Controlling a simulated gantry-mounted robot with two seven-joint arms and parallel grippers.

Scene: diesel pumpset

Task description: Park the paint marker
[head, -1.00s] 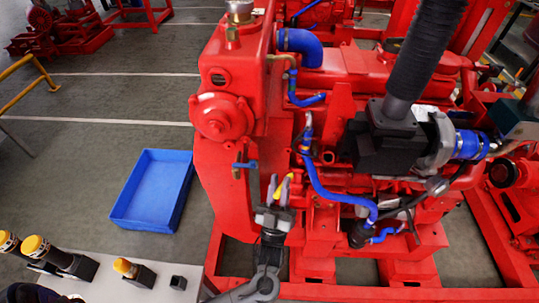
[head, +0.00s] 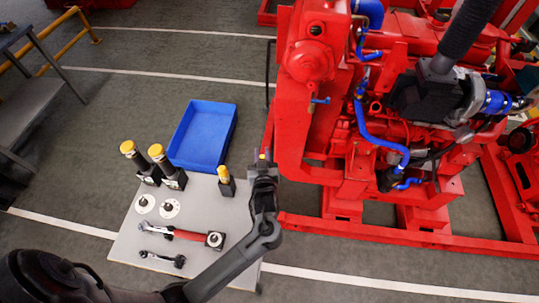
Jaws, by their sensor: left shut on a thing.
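My left gripper (head: 263,168) is shut on the paint marker (head: 263,155). Only a small yellow bit of the marker shows between the dark fingers. The gripper is above the right edge of the light grey table (head: 125,243), left of the red engine. A black block (head: 228,189) with a yellow-topped item (head: 223,173) stands on the table just left of the gripper. No empty holder can be made out; the gripper and wrist cover part of the table there. My right gripper is not in view.
Two black cylinders with yellow caps (head: 128,147) (head: 156,152) stand on the table's left. Two white discs (head: 145,203) (head: 169,208), a red-handled wrench (head: 185,234) and a smaller tool (head: 162,257) lie nearer. A blue bin (head: 203,136) is behind. The red pumpset (head: 340,130) stands right.

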